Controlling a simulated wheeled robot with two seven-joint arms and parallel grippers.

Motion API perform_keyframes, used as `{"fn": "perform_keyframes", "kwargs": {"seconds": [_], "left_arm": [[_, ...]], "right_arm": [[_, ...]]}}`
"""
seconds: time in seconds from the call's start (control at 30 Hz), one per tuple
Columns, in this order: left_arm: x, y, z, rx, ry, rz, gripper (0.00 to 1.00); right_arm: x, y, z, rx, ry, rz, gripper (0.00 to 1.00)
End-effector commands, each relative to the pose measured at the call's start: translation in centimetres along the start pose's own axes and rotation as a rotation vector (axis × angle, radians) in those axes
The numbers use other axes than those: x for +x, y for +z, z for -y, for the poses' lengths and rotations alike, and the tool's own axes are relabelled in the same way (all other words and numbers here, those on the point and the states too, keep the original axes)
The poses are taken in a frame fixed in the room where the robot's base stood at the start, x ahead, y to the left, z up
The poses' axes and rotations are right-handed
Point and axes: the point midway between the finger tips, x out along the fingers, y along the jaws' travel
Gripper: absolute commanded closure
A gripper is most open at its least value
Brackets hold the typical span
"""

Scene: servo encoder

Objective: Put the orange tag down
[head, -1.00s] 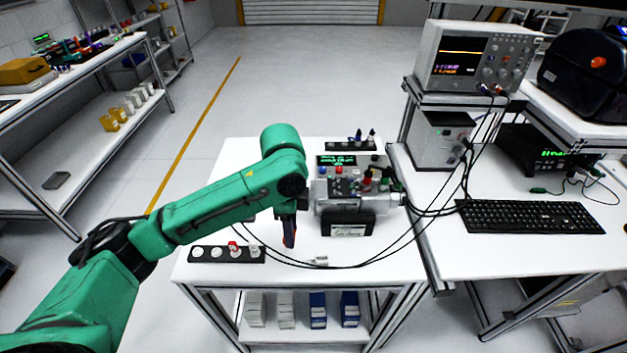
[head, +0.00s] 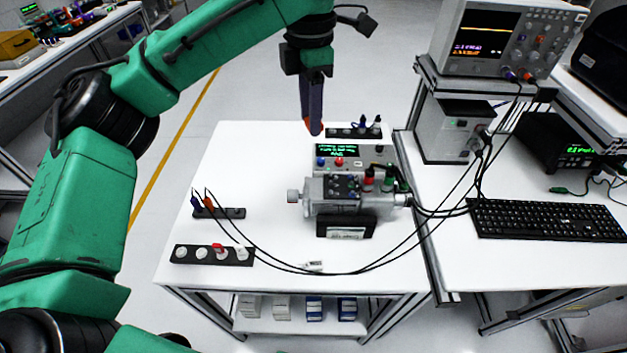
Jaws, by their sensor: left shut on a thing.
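My left gripper (head: 314,118) points down from the raised arm, above the back part of the white table, just left of the back black rack. It is shut on a small orange thing, the orange tag (head: 308,122), of which only a sliver shows at the fingertips. The fingers hide the rest of it. From this angle I cannot tell how high the tips are above the table. My right gripper is out of view.
A grey servo motor (head: 340,190) stands mid-table, with a green-lettered display box (head: 338,152) behind it. Black racks stand at the back (head: 344,133), left (head: 219,213) and front left (head: 212,255). Cables (head: 285,265) loop across the front. White tabletop (head: 250,160) is bare at back left.

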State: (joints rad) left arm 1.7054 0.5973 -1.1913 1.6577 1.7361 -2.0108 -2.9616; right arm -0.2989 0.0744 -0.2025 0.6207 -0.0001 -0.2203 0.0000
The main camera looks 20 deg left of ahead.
Motion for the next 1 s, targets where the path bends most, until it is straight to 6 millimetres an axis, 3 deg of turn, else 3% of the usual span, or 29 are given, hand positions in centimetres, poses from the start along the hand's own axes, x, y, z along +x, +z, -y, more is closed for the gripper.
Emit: {"fn": "perform_keyframes", "kwargs": {"seconds": [0.03, 0.23, 0.6, 0.7, 0.97, 1.0], "left_arm": [[2.6, -0.1, 0.1, 0.001, -0.007, -0.005, 1.0], [9.1, -0.1, 0.1, -0.002, -0.006, -0.003, 1.0], [15.6, -0.1, 0.0, -0.004, 0.0, -0.002, 1.0], [16.6, 0.0, 0.0, -0.003, 0.001, 0.0, 1.0], [16.7, 0.0, 0.0, -0.004, 0.001, 0.0, 1.0], [16.7, 0.0, 0.0, -0.004, 0.001, 0.001, 0.44]], "right_arm": [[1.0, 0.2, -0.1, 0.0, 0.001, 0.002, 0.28], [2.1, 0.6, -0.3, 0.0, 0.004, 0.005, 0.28], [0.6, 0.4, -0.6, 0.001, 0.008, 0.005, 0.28], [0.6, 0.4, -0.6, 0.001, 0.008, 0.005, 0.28], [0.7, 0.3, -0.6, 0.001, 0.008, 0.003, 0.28], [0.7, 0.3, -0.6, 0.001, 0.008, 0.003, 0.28]]}}
